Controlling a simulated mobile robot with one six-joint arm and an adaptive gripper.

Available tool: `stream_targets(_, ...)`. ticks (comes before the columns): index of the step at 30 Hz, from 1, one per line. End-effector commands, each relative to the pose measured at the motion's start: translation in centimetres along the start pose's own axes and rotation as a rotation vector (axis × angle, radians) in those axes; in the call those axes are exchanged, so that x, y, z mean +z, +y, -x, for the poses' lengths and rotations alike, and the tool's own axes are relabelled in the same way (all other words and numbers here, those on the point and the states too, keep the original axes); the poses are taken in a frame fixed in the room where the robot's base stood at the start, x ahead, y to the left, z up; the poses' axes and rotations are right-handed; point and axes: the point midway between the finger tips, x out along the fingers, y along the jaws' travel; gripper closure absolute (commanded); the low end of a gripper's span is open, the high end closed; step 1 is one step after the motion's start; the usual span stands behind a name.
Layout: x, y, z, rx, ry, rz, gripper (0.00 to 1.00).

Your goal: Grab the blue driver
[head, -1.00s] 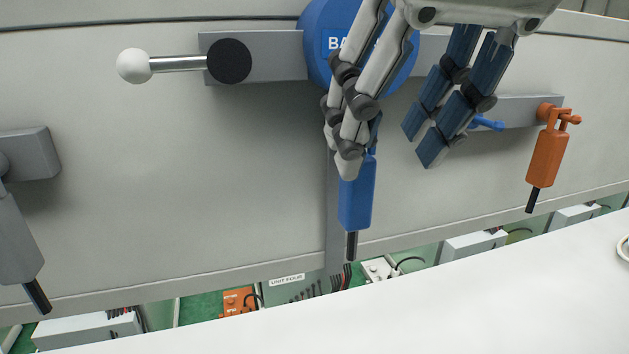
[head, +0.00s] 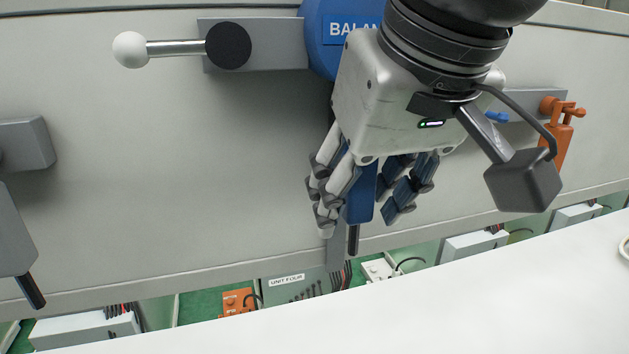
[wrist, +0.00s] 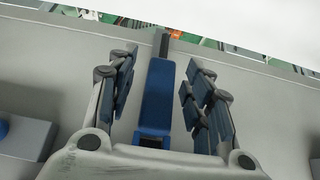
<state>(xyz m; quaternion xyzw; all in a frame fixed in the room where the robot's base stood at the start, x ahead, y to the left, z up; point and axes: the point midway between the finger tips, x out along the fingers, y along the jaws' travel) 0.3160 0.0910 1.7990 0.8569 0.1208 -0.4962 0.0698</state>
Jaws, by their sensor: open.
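The blue driver (head: 362,192) hangs upright against the grey panel, its dark shaft pointing down. In the head view my gripper's palm hides its upper part. My gripper (head: 366,200) is open and reaches down around it, with fingers on the left and right sides. In the wrist view the blue driver (wrist: 157,95) lies between the two sets of fingers of my gripper (wrist: 160,98). A gap shows on each side, narrower on the right, and no finger clearly touches it.
A grey driver (head: 10,235) hangs at far left. A white-knobbed lever (head: 175,47) and a blue round disc (head: 325,35) are on the panel above. A white surface (head: 480,310) lies in front.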

Motion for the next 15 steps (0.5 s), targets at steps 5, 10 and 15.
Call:
stream_targets(5,0.0,0.0,0.03,0.0,0.0,0.0,0.61)
stream_targets(10,0.0,0.0,0.04,0.0,0.0,0.0,0.73)
stream_targets(15,0.0,0.0,0.04,0.0,-0.001,0.0,0.84)
